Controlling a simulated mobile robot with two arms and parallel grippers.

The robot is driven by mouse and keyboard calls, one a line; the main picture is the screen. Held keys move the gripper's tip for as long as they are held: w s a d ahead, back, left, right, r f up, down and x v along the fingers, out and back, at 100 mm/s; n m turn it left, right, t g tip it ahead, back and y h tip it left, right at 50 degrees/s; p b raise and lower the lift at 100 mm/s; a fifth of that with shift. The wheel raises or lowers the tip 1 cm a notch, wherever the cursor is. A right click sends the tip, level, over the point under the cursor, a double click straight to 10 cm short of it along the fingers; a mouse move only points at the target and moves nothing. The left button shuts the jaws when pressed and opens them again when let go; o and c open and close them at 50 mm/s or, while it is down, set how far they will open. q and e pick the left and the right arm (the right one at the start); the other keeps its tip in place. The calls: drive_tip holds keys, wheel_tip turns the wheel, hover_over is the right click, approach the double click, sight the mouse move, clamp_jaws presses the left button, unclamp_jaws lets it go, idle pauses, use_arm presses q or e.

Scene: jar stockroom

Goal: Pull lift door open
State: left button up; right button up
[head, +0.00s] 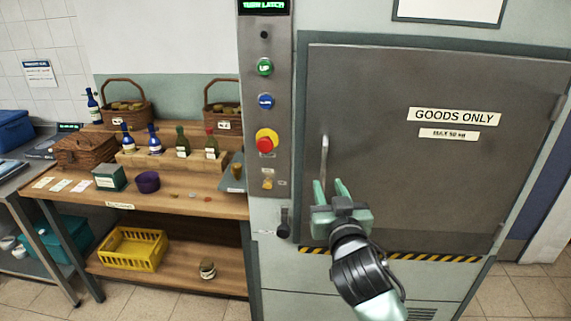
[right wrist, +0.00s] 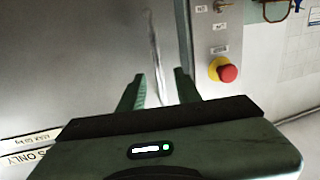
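The lift door (head: 400,150) is a grey metal panel marked "GOODS ONLY". It sits flush in its frame and looks closed. Its upright bar handle (head: 324,160) is near the door's left edge. My right gripper (head: 330,186) is in front of the door at the handle's lower end, fingers pointing up and apart. In the right wrist view, the handle (right wrist: 157,60) stands beyond and between the two open fingers (right wrist: 160,90). I see no contact with it. My left gripper is not in view.
Left of the door is a control panel (head: 267,110) with green and blue buttons and a red stop knob (head: 265,144). A black latch lever (head: 283,222) is below it. A wooden shelf table (head: 180,202) with baskets and bottles stands further left. Tiled floor (head: 520,295) shows at lower right.

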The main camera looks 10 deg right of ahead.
sight(324, 171)
drive_tip(key=w, duration=0.2)
drive_tip(key=w+p, duration=0.1)
drive_tip(key=w, duration=0.2)
drive_tip(key=w+d+p, duration=0.1)
drive_tip(key=w, duration=0.1)
drive_tip(key=shift+w+r, duration=0.3)
clamp_jaws()
idle(1.2)
